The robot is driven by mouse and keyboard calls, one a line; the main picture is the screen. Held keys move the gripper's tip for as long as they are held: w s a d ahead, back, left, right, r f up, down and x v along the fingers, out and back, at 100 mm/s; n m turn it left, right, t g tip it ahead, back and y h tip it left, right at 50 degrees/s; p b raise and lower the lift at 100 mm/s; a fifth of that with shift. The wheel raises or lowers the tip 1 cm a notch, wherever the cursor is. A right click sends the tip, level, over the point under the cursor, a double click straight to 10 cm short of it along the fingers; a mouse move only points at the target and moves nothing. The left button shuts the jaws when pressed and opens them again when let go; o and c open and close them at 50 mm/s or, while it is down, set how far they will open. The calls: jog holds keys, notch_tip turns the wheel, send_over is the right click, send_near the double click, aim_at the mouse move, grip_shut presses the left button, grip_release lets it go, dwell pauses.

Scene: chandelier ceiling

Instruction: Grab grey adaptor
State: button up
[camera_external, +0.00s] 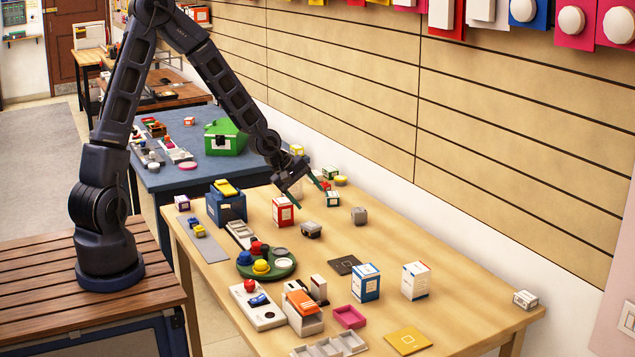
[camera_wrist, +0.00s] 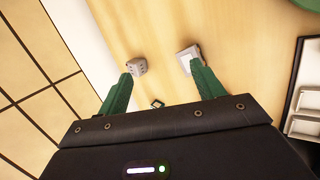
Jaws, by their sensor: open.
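A small grey block with dark openings, which looks like the grey adaptor (camera_external: 359,215), sits on the wooden table right of my gripper. It also shows in the wrist view (camera_wrist: 138,66), just beyond the left fingertip. A second small block, dark grey with a lighter top (camera_external: 311,230), sits to its left; in the wrist view this block (camera_wrist: 189,54) lies beyond the right fingertip. My gripper (camera_external: 309,197) is above the table with its green fingers spread apart. Nothing shows held between the fingertips (camera_wrist: 161,72).
A red-and-white box (camera_external: 283,212) stands close to my gripper, left of the grey blocks. A small green-and-white box (camera_external: 333,199) is behind them. A green round tray (camera_external: 284,272) and a blue-and-white box (camera_external: 366,283) stand nearer the camera. The panelled wall (camera_external: 480,130) borders the table.

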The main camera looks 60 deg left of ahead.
aim_at(362, 214)
jog(key=w+f+n, duration=0.2)
jog(key=w+f+n+t+h, duration=0.1)
jog(key=w+f+n, duration=0.1)
jog(key=w+f+n+t, duration=0.1)
jog(key=w+f+n, duration=0.1)
jog(key=n, duration=0.1)
jog(key=shift+w+a+f+h, duration=0.25)
jog(key=shift+a+f+h, duration=0.05)
jog(key=w+a+n+t, duration=0.1)
jog(key=n, duration=0.1)
jog(key=w+a+f+n+t, duration=0.1)
jog(key=w+n, duration=0.1)
jog(key=n, duration=0.1)
jog(key=w+a+f+n+t, duration=0.1)
jog(key=w+n, duration=0.1)
jog(key=n, duration=0.1)
jog(key=shift+a+f, duration=0.15)
jog(key=shift+a, duration=0.1)
jog(key=shift+w+a+n+t, duration=0.55)
jog(key=shift+n+t, duration=0.05)
jog(key=shift+n, duration=0.3)
jog(key=shift+x, duration=5.4)
jog(key=shift+a, duration=0.15)
jog(key=c, duration=1.1)
